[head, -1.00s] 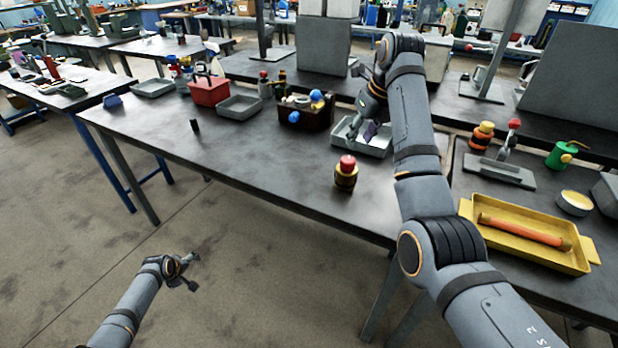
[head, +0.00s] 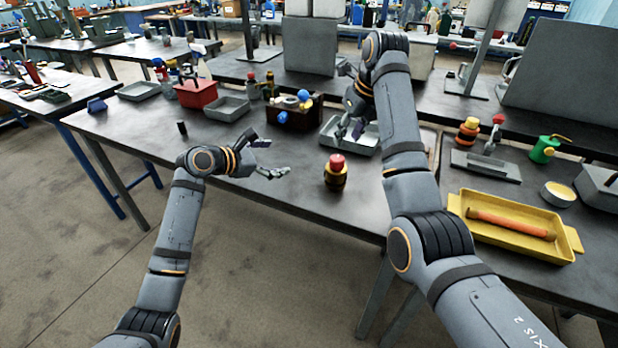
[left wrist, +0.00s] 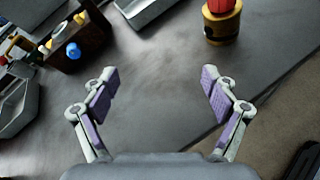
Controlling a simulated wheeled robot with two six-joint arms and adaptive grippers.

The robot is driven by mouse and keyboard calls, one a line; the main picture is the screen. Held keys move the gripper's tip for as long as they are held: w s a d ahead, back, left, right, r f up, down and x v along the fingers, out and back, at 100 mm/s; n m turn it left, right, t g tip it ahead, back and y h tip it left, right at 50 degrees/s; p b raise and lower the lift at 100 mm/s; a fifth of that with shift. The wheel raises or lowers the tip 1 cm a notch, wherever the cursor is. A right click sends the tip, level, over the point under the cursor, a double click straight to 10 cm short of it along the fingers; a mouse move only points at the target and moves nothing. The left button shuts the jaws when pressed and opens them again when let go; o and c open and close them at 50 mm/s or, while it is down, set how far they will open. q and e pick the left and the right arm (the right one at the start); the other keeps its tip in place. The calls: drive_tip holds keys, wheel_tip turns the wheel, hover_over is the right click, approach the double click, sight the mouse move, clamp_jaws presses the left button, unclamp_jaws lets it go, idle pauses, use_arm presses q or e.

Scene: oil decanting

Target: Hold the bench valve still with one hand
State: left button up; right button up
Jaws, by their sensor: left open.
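The bench valve, as I take it, is a squat brass-yellow and black body with a red top (head: 336,174). It stands upright near the front edge of the middle bench. It also shows at the top of the left wrist view (left wrist: 221,26). My left gripper (head: 276,157) is open and empty, over the bench's front edge, left of the valve and apart from it. Its two fingers with purple pads (left wrist: 160,90) are spread in the left wrist view. My right gripper (head: 349,131) is over the grey tray (head: 371,143), behind the valve; its fingers look apart.
A dark caddy (head: 298,115) with blue and yellow items stands behind my left gripper. A red bin (head: 196,94) and grey trays (head: 227,108) are further left. A yellow tray (head: 470,232) with an orange rod lies right. Bench between left gripper and valve is clear.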

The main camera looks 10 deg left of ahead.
sight(336, 175)
use_arm(q)
drive_tip(key=s+d+f, duration=0.1)
drive_tip(key=d, duration=0.2)
drive_tip(key=s+d+f+n+h, duration=0.1)
drive_tip(key=d, duration=0.3)
drive_tip(key=s+d+f+n+g, duration=0.1)
drive_tip(key=d, duration=0.2)
drive_tip(key=shift+s+d+f+h, duration=0.15)
drive_tip(key=shift+h, duration=0.25)
drive_tip(key=x, duration=1)
drive_tip(key=shift+d+f, duration=0.1)
drive_tip(key=shift+f, duration=0.15)
drive_tip(key=shift+c, duration=0.4)
drive_tip(key=c, duration=1.6)
